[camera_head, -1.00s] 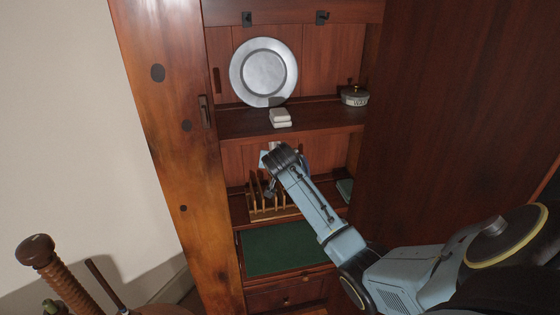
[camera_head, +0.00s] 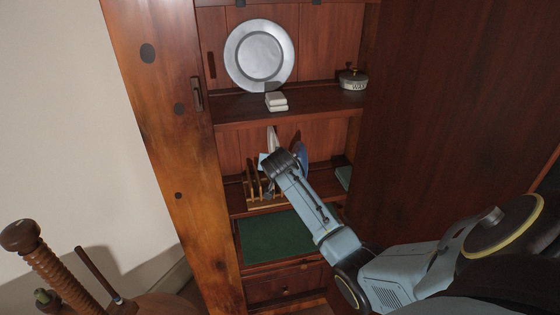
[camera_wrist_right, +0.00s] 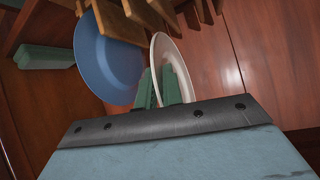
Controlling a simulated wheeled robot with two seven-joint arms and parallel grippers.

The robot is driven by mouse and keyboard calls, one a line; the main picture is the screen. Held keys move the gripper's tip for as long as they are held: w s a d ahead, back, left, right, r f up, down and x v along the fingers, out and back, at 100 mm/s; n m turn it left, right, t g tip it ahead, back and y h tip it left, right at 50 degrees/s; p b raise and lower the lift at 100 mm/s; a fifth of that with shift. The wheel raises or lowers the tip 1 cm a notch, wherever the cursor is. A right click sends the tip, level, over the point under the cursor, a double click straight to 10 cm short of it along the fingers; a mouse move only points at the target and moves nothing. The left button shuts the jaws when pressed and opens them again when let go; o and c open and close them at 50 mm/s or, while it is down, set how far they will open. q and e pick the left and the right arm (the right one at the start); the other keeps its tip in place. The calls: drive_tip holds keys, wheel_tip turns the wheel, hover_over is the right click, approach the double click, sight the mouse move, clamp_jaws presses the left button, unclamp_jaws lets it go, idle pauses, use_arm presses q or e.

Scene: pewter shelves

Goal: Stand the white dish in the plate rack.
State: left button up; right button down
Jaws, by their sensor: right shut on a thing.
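The white dish (camera_wrist_right: 184,72) is on edge in the right wrist view, its rim between the green fingers of my right gripper (camera_wrist_right: 160,84), which is shut on it. In the head view only a pale sliver of the dish (camera_head: 272,139) shows above my wrist. The wooden plate rack (camera_head: 258,190) stands on the lower shelf, partly hidden by my right arm. Its slats (camera_wrist_right: 149,14) are close to the dish in the wrist view; I cannot tell whether the dish touches them. My left gripper is not in view.
A blue plate (camera_wrist_right: 108,62) stands on edge beside the dish; it also shows in the head view (camera_head: 301,154). A grey plate (camera_head: 260,55), white blocks (camera_head: 276,101) and a lidded pot (camera_head: 352,80) occupy the shelf above. Cabinet walls enclose both sides. A green panel (camera_head: 275,236) lies below.

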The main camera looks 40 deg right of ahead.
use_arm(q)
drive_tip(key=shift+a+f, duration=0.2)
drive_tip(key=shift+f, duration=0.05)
use_arm(e)
drive_tip(key=shift+a+f, duration=0.1)
drive_tip(key=shift+f, duration=0.15)
drive_tip(key=shift+a, duration=0.3)
use_arm(q)
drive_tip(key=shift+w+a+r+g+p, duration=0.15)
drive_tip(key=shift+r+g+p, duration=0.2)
drive_tip(key=shift+p, duration=0.5)
use_arm(e)
drive_tip(key=shift+r, duration=0.35)
idle(0.3)
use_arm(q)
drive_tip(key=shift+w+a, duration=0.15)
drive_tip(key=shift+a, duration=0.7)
use_arm(e)
drive_tip(key=shift+f, duration=0.2)
drive_tip(key=shift+f, duration=0.1)
